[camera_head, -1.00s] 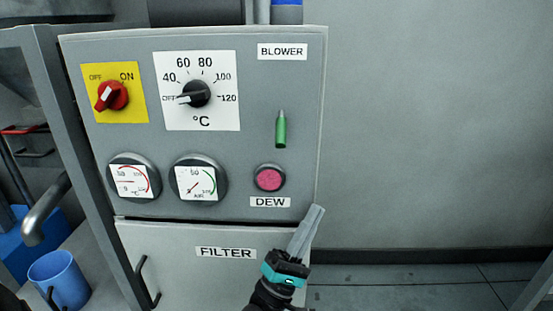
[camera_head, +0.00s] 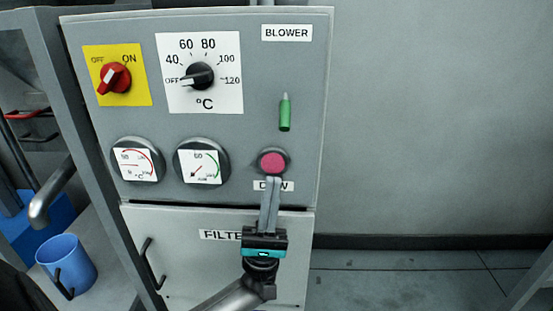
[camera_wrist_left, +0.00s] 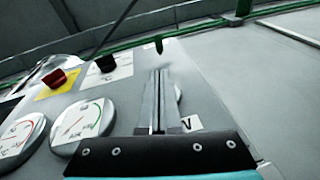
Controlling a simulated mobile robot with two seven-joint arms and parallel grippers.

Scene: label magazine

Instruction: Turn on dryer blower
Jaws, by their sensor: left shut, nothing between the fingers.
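The green blower lever (camera_head: 285,113) sticks out of the grey control panel (camera_head: 240,130) below the BLOWER label (camera_head: 286,33). My right gripper is not in view.
A red switch (camera_head: 113,78) on a yellow plate, a black temperature knob (camera_head: 200,76) and two gauges (camera_head: 135,160) are on the panel's left. The FILTER door (camera_head: 190,260) is below. A blue cup (camera_head: 67,263) stands at lower left. The wall at right is bare.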

